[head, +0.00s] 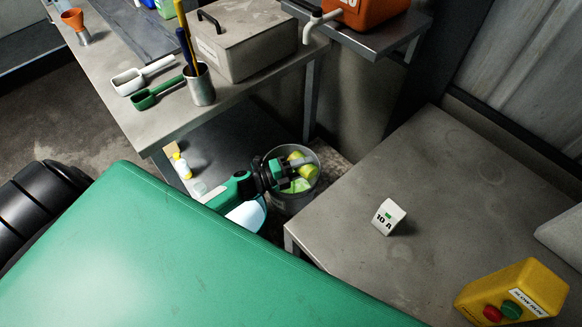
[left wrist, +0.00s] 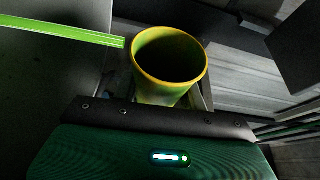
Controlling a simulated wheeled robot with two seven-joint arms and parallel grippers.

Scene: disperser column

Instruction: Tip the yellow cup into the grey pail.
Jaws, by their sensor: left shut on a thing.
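The grey pail (head: 294,205) stands low in the gap between the two tables, with bright green in its bottom. My left gripper (head: 290,168) is over the pail, shut on the yellow cup (head: 307,172), which is tilted over the pail's opening. In the left wrist view the cup (left wrist: 170,55) sits between the fingers with its mouth showing. Its inside is dark. A bright green streak (left wrist: 60,32) runs from the cup's rim to the left picture edge and looks like poured liquid. My right gripper is not in view.
The back table holds a grey box (head: 245,45), a metal pot with sticks (head: 200,85), and white (head: 143,76) and green (head: 157,92) scoops. The right table has a 10 A block (head: 388,217) and a yellow button box (head: 513,292). Small bottles (head: 181,166) stand on the lower shelf.

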